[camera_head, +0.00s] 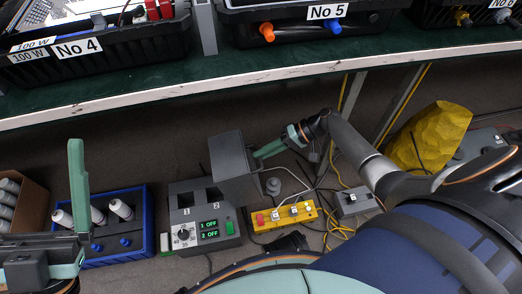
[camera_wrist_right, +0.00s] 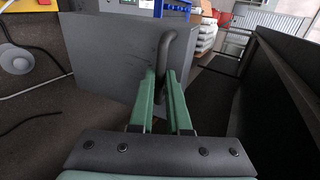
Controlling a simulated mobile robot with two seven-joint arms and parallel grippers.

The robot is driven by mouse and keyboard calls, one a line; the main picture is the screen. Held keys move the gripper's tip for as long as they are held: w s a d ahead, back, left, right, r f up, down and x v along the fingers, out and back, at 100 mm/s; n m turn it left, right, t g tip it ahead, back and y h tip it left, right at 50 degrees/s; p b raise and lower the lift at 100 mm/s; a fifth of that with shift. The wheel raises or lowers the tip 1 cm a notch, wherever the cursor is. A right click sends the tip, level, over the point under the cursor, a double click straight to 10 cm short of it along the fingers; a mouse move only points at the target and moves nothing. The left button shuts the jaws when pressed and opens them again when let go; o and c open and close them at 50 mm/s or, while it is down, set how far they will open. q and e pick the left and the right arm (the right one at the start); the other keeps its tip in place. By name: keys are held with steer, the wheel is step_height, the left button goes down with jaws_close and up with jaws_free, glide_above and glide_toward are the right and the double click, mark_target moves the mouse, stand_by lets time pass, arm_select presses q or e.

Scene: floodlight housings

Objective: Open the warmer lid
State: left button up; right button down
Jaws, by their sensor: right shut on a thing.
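The warmer (camera_head: 205,225) is a grey box on the floor with a dial and a green display reading 1 OFF and 2 OFF. Its dark grey lid (camera_head: 229,158) stands raised and steeply tilted above the box's right part, marked 2. My right gripper (camera_head: 262,152) is at the lid's right side. In the right wrist view, my right gripper's green fingers (camera_wrist_right: 164,85) are shut around the bent dark handle (camera_wrist_right: 167,45) on the grey lid face (camera_wrist_right: 110,60). My left gripper (camera_head: 76,190) is at the far left; its jaw gap cannot be made out.
A blue crate (camera_head: 149,222) with white bottles stands left of the warmer. A yellow button box (camera_head: 270,220) and loose cables lie to the right. A yellow sack (camera_head: 435,135) is farther right. A green-topped bench (camera_head: 150,78) with black housings runs across the back.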

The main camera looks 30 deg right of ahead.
steer(key=shift+s+f, duration=0.45)
steer(key=shift+f, duration=0.2)
steer(key=c, duration=1.2)
jaws_free()
steer(key=o, duration=0.3)
steer(key=shift+w+d+r, duration=0.1)
steer(key=shift+w+r, duration=0.1)
steer(key=shift+r, duration=0.05)
steer(key=shift+p+v, duration=1.7)
steer(key=shift+v, duration=4.55)
steer(key=shift+w, duration=0.1)
